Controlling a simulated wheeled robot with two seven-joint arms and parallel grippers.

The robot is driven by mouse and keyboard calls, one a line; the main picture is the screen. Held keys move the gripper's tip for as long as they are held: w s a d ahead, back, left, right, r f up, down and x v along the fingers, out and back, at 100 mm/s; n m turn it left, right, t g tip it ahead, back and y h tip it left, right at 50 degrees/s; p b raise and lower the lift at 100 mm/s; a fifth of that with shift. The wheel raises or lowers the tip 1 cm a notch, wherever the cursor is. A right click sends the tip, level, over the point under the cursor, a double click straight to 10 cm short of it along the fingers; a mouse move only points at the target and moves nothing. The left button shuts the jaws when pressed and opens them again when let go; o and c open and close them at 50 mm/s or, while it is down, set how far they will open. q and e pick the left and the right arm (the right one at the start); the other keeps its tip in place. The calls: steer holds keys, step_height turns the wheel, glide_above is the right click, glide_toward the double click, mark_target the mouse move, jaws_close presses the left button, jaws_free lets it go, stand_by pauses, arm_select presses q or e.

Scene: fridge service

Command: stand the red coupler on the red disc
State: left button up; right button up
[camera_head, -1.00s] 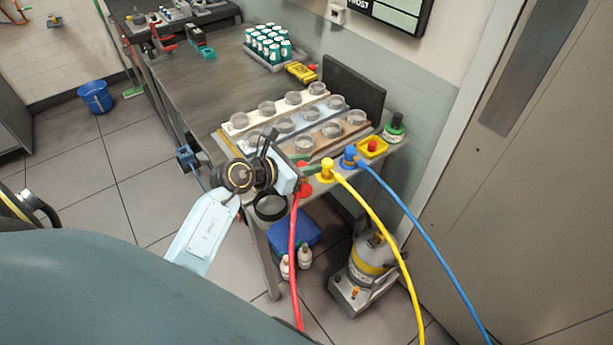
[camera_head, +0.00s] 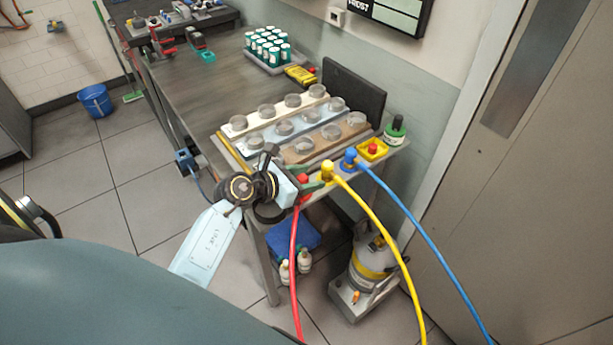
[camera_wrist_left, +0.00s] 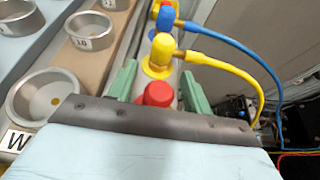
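The red coupler (camera_head: 303,179) is at the near edge of the bench, with a red hose (camera_head: 293,265) hanging from it to the floor. In the left wrist view its rounded red top (camera_wrist_left: 158,93) shows between my left gripper's green fingers. My left gripper (camera_head: 315,179) is open around it, with a visible gap on each side in the wrist view (camera_wrist_left: 158,88). The coupler's lower part is hidden behind the gripper's dark front edge. I cannot make out the red disc or whether the coupler touches it. My right gripper is not in view.
The yellow coupler (camera_head: 327,171) and blue coupler (camera_head: 349,157) stand close beyond the left gripper, with hoses trailing right. A yellow box with a red button (camera_head: 373,149) and a green-capped bottle (camera_head: 395,129) are behind. Boards with metal cups (camera_head: 303,147) lie beside the gripper.

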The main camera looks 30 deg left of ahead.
arm_select(q)
steer(key=shift+r, duration=0.1)
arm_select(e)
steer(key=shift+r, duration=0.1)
arm_select(q)
steer(key=shift+s+a+r, duration=0.1)
steer(key=shift+s+r, duration=0.1)
steer(key=p+v, duration=0.1)
steer(key=v, duration=0.9)
steer(key=shift+s, duration=0.3)
steer(key=shift+s+a+r, duration=0.2)
steer(key=shift+s+r, duration=0.05)
steer(key=shift+s, duration=0.1)
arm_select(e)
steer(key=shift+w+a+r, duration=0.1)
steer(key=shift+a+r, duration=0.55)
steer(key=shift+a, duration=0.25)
